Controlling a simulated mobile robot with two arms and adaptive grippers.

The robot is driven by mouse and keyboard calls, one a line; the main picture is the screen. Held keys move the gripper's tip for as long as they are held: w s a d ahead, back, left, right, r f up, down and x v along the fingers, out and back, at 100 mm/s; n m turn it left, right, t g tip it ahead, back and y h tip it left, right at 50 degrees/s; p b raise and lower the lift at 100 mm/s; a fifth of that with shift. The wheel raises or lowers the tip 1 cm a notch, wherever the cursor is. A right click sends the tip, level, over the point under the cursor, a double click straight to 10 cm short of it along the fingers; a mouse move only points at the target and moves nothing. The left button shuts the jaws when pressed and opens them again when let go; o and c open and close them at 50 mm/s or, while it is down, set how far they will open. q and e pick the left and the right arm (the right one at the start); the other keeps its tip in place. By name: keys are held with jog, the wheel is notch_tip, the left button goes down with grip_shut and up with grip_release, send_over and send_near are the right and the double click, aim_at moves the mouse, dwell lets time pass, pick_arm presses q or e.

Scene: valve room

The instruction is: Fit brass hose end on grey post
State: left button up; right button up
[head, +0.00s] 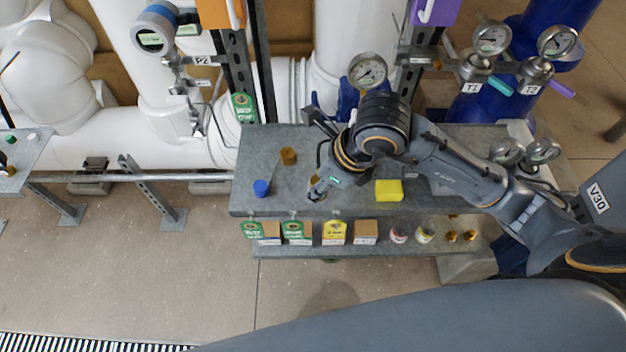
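My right arm comes in from the right over the grey bench (250,140). My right gripper (316,186) is low over the middle of the bench top, seen from above and behind. A small brass-brown patch shows beside its fingers; I cannot tell whether it is held. A brass-brown cylindrical piece (288,156) stands on the bench to the left of the gripper, apart from it. A blue cylindrical piece (261,188) is further left and nearer the front edge. I cannot make out the grey post for certain. My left gripper is not in view.
A yellow block (389,190) lies right of the gripper. The lower shelf holds tagged boxes (334,232), small jars (425,232) and brass pieces (461,236). Pipes and gauges (367,71) rise behind the bench. The bench's left back corner is clear.

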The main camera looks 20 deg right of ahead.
jog(key=shift+w+f, duration=0.2)
jog(key=w, duration=0.2)
jog(key=w+d+f+b, duration=0.1)
jog(key=w, duration=0.1)
jog(key=w+f, duration=0.1)
jog(key=w, duration=0.1)
jog(key=shift+d+f, duration=0.1)
jog(key=shift+d, duration=0.15)
jog(key=shift+w+d+f, duration=0.1)
jog(key=shift+w+f, duration=0.05)
jog(key=shift+w, duration=0.25)
jog(key=shift+w+f+b, duration=0.1)
jog(key=shift+f+b, duration=0.7)
jog(key=shift+b, duration=0.2)
jog(key=shift+f+b, duration=0.45)
jog(key=shift+f, duration=0.05)
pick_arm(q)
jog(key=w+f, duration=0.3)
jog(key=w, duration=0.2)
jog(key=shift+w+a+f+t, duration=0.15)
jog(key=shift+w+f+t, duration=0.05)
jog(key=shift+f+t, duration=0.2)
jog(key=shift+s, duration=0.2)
